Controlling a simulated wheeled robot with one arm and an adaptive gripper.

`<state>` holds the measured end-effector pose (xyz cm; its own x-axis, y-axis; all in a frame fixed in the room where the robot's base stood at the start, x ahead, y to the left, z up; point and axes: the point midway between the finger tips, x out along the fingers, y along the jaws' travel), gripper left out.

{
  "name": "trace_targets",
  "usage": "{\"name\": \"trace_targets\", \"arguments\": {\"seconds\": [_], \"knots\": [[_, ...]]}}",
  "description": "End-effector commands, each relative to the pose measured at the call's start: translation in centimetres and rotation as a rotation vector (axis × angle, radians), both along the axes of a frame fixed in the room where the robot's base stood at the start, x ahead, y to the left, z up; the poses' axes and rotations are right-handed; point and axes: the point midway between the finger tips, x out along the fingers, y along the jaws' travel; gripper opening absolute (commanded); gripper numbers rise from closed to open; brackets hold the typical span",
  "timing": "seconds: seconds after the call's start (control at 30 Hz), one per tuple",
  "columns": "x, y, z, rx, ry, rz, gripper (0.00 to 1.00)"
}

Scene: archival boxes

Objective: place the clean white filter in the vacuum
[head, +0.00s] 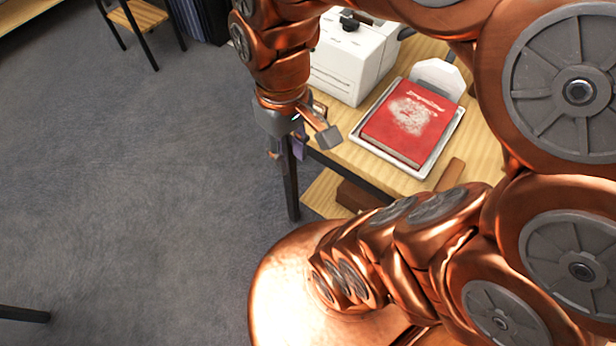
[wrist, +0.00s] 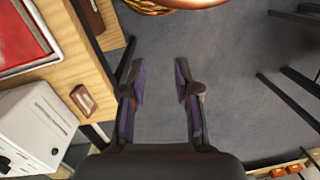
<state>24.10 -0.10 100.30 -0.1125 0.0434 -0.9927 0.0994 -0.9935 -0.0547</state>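My gripper (wrist: 160,76) is open and empty in the wrist view, with bare floor between its dark, purple-padded fingers. In the head view, my gripper (head: 301,148) hangs at the table's left edge and is partly hidden by my wrist. A white boxy machine (head: 345,68) with a black knob on top stands on the table beyond it, perhaps the vacuum. It also shows in the wrist view (wrist: 38,120) at the lower left. A flat white piece with cut corners (head: 440,76) lies behind the red book, perhaps the filter.
The red book (head: 409,120) lies on a pale tray (head: 366,149) on the wooden table (head: 386,178). A brown wooden block (head: 450,174) is at the table's near side. A dark table leg (head: 290,185) stands below my gripper.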

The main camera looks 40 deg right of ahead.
Motion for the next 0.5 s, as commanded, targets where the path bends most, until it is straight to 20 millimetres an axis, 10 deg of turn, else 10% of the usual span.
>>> {"name": "trace_targets", "arguments": {"seconds": [0.2, 0.5], "knots": [[-4.3, 0.1, -2.2, -0.049, 0.040, -0.078, 0.31], [-5.1, 0.1, -2.6, -0.058, 0.047, -0.100, 0.31]]}}
